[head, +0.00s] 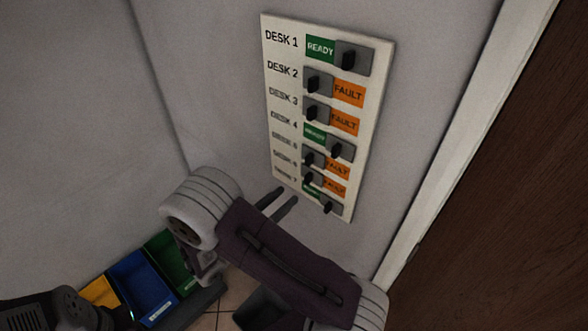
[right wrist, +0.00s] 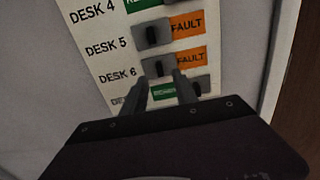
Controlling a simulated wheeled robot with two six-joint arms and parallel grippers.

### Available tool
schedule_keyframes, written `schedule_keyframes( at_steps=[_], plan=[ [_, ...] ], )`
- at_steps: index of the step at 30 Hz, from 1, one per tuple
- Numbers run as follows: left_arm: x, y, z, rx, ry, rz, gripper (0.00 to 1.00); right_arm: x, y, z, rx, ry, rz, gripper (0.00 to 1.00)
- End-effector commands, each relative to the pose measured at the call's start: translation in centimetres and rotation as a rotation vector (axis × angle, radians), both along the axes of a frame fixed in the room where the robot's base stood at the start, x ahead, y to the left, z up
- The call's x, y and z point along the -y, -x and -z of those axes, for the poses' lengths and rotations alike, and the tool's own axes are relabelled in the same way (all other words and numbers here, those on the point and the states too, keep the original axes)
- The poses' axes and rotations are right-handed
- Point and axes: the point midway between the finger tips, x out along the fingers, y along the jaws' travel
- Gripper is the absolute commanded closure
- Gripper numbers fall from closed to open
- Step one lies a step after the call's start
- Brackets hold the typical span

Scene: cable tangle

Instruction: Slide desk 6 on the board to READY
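The white status board (head: 273,120) hangs on the wall, with rows from DESK 1 down to DESK 7. The desk 6 slider (head: 312,179) is at the left of its track, with the orange FAULT label (head: 335,188) showing to its right. In the right wrist view its dark knob (right wrist: 159,68) stands just beyond and between my fingertips. My right gripper (head: 284,198) is open, its fingers pointing at the board's lower part. It also shows in the right wrist view (right wrist: 161,80). I cannot tell whether a finger touches the knob. My left gripper is not clearly visible.
The desk 5 slider (right wrist: 152,36) sits close above, also showing FAULT. The desk 7 slider (head: 328,205) is close below, at the right, showing READY. A pale door frame (head: 440,130) and brown door stand at the right. Yellow, blue (head: 143,285) and green bins are at lower left.

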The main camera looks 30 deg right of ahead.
Motion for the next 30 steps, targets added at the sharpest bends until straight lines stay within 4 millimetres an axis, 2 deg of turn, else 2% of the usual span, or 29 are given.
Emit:
schedule_keyframes(
  at_steps=[4, 7, 15, 19, 23, 29, 30],
  plan=[
    [0.0, 0.0, -0.2, 0.000, 0.000, 0.000, 0.65, -0.4, -0.1, -0.2, -0.001, -0.001, -0.012, 0.65],
    [0.0, 0.0, -0.6, -0.001, 0.000, 0.000, 0.65, 0.4, -0.2, -0.3, -0.002, 0.000, -0.006, 0.65],
    [0.0, 0.0, -2.6, 0.000, 0.000, 0.000, 0.65, 5.8, -1.6, -0.5, -0.002, -0.001, -0.003, 0.65],
    [0.0, 0.0, -3.2, 0.000, 0.000, 0.000, 0.65, 7.6, -2.2, -0.4, -0.001, -0.003, -0.005, 0.65],
    [0.0, 0.0, -3.3, 0.000, 0.000, 0.000, 0.65, 8.4, -2.5, -0.2, -0.001, -0.003, -0.007, 0.65],
    [0.0, 0.0, -3.2, 0.000, 0.000, 0.000, 0.65, 8.4, -2.5, -0.1, 0.000, -0.003, -0.008, 0.65],
    [0.0, 0.0, -3.2, 0.000, 0.000, 0.000, 0.65, 8.4, -2.5, -0.1, 0.000, -0.003, -0.008, 0.68]
  ],
)
